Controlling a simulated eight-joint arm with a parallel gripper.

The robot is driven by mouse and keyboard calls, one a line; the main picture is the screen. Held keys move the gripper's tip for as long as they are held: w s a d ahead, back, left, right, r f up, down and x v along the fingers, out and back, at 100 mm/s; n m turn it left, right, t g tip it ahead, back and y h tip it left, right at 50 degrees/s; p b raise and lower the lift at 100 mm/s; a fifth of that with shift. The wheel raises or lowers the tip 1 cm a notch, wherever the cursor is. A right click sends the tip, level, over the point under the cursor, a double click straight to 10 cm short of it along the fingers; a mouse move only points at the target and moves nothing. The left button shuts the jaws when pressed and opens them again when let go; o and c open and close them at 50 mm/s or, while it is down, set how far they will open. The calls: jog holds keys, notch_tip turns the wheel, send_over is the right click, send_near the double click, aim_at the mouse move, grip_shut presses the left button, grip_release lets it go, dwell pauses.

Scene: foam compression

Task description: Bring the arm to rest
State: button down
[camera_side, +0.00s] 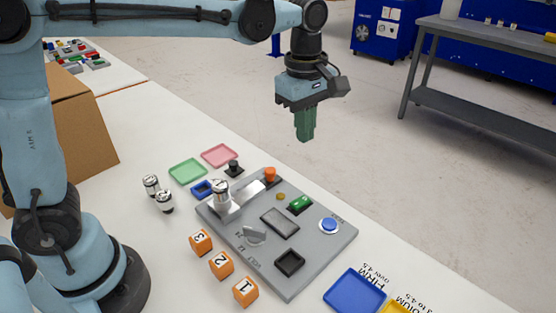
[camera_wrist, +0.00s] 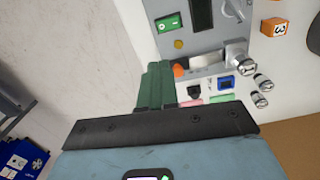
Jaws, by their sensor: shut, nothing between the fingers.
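My gripper (camera_side: 306,136) hangs in the air in the side view, fingers pointing down, past the table's far edge and above the floor. Its green fingers are together with nothing between them. In the wrist view the shut green fingers (camera_wrist: 156,68) reach up toward the grey test panel. The grey panel (camera_side: 327,252) lies on the white table, below and apart from my gripper. It carries a metal cylinder, an orange knob (camera_side: 270,174), a green switch (camera_side: 300,203), a blue button (camera_side: 329,225) and a dial (camera_side: 254,236).
Orange numbered blocks (camera_side: 221,265) stand in front of the panel. Two metal cylinders (camera_side: 165,202) stand left of it. Green (camera_side: 187,171), pink (camera_side: 219,155) and blue (camera_side: 354,291) trays lie on the table. A cardboard box (camera_side: 82,132) stands at left. The air around my gripper is clear.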

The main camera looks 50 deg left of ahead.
jog(key=s+a+f+m+t, duration=0.2)
jog(key=s+a+m+t, duration=0.1)
jog(key=m, duration=0.5)
jog(key=s+a+f+m+t, duration=0.2)
jog(key=s+a+m, duration=0.3)
jog(key=s+m, duration=0.3)
jog(key=shift+s+a+t, duration=0.3)
jog(key=shift+a+t, duration=0.05)
jog(key=shift+t, duration=0.25)
jog(key=c, duration=1.7)
grip_release()
jog(key=shift+s+f+m, duration=0.1)
jog(key=shift+m, duration=0.2)
jog(key=shift+o, duration=1.3)
jog(key=o, duration=0.5)
jog(key=w+d+g, duration=0.1)
jog(key=w+d+r+g, duration=0.1)
jog(key=w, duration=0.1)
jog(key=w+d+r+g, duration=0.1)
jog(key=w+d, duration=0.1)
jog(key=shift+w+r, duration=0.1)
jog(key=shift+r, duration=0.15)
jog(key=g, duration=0.4)
send_over(300, 201)
jog(key=f, duration=0.2)
notch_tip(300, 201, down, 12)
jog(key=shift+r, duration=0.1)
